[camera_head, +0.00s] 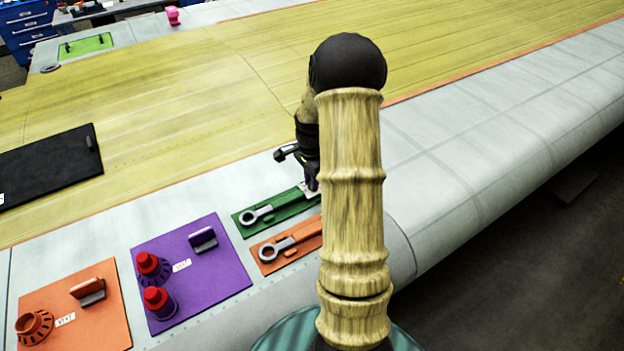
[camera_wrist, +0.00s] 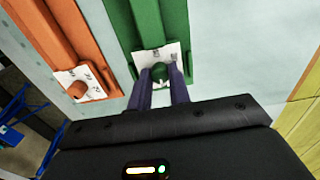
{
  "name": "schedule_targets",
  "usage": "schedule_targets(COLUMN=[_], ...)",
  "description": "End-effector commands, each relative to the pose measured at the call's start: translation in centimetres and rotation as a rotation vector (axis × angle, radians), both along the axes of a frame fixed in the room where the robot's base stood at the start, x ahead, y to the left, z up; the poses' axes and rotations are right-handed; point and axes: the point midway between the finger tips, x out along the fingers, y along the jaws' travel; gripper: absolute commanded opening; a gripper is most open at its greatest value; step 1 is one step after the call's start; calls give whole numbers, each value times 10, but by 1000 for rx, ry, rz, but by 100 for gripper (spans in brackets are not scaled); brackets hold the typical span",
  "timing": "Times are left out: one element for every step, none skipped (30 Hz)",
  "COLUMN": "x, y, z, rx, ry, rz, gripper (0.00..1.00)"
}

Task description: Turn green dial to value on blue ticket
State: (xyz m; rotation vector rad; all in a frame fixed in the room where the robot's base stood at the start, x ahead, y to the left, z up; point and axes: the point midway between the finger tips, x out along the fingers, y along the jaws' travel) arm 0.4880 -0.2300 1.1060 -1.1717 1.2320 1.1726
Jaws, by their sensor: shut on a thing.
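The green dial (camera_wrist: 160,72) is a small green knob on a white marked card (camera_wrist: 172,55), at the end of a long green plate (camera_wrist: 152,18). In the wrist view my gripper (camera_wrist: 160,85) has its two dark fingers on either side of the knob, shut on it. The marks on the card are too small to read. In the head view the green plate (camera_head: 287,208) lies on the pale wing edge, and my gripper (camera_head: 311,184) is over its far right end. My arm hides part of that area. I see no blue ticket in either view.
An orange plate (camera_head: 306,229) with a similar orange knob (camera_wrist: 77,90) and card lies beside the green one. A purple panel (camera_head: 225,275) with red-capped knobs, an orange panel (camera_head: 100,325) and a black panel (camera_head: 45,170) lie to the left. The yellow wing skin beyond is mostly clear.

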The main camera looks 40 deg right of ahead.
Motion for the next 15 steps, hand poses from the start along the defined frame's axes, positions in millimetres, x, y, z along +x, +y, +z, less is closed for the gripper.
schedule_targets(x=[0,0,0,0,0,0,0,0,0,0,0,1,1,1,1], y=[0,0,0,0,0,0,0,0,0,0,0,0,0,0,0], z=[0,0,0,0,0,0,0,0,0,0,0,0,0,0,0], rx=[0,0,-1,-1,-1,-1,-1,-1,-1,-2,-2,-2,-2,-2,-2], ry=[0,0,0,0,0,0,0,0,0,-1,-1,-1,-1,-1,-1], rz=[5,10,17,24,34,46,58,71,90,106,124,149,169,191,221], gripper=[0,0,0,0,0,0,0,0,0,0,0,0,0,0,0])
